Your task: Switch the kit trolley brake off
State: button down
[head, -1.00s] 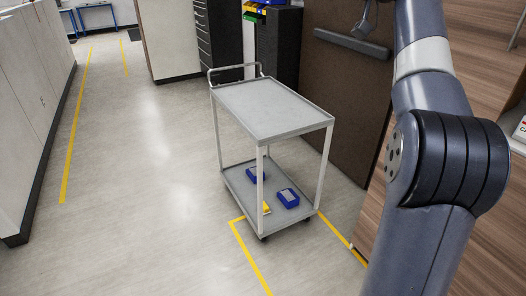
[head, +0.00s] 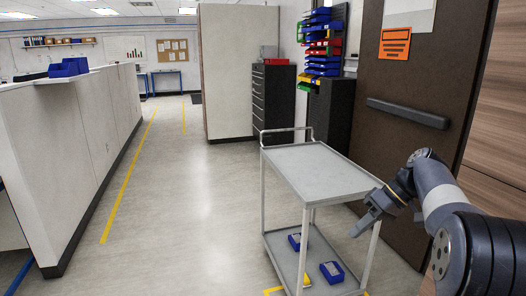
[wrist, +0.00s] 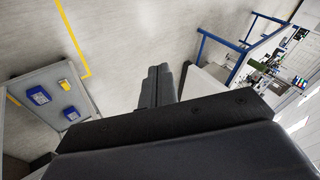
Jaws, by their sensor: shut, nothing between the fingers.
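The kit trolley (head: 322,172) stands on the floor right of centre in the head view. It is a grey two-shelf cart with a push handle at its far end. Two blue boxes lie on its lower shelf; they also show at the left of the wrist view. A small yellow piece (head: 307,280) is at the lower shelf, also in the wrist view (wrist: 66,83); I cannot tell whether it is the brake. My gripper (head: 357,232) is shut and empty, pointing down beside the trolley's right near side in the picture. The wheels are out of view.
A brown door (head: 410,145) with a push bar is behind my arm. Dark drawer cabinets (head: 272,100) and colored bins (head: 322,45) stand behind the trolley. The aisle (head: 190,190) left of it is clear, with a long pale partition (head: 75,140) at the far left.

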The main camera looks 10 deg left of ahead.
jog(key=s+d+f+m+g+h+b, duration=0.1)
jog(key=s+d+f+g+h+b, duration=0.2)
jog(key=f, duration=0.5)
jog(key=s+d+f+g+h, duration=0.2)
jog(key=s+d+f, duration=0.25)
jog(key=f, duration=0.45)
jog(key=s+d+f+n+g+h+b, duration=0.5)
jog(key=s+d+f+h+b, duration=0.55)
jog(key=d+h, duration=0.55)
jog(key=f+n+t+h, duration=0.1)
jog(key=n+t+h, duration=0.1)
jog(key=n+t, duration=0.2)
jog(key=w+f+n+t+h+b, duration=0.1)
jog(key=f+n+t+h, duration=0.1)
jog(key=n+t, duration=0.2)
jog(key=w+a+f+n+t+h+b, duration=0.1)
jog(key=n+t+h, duration=0.2)
jog(key=t, duration=0.3)
jog(key=shift+w+f+n, duration=0.25)
jog(key=shift+n, duration=0.65)
jog(key=shift+a, duration=0.1)
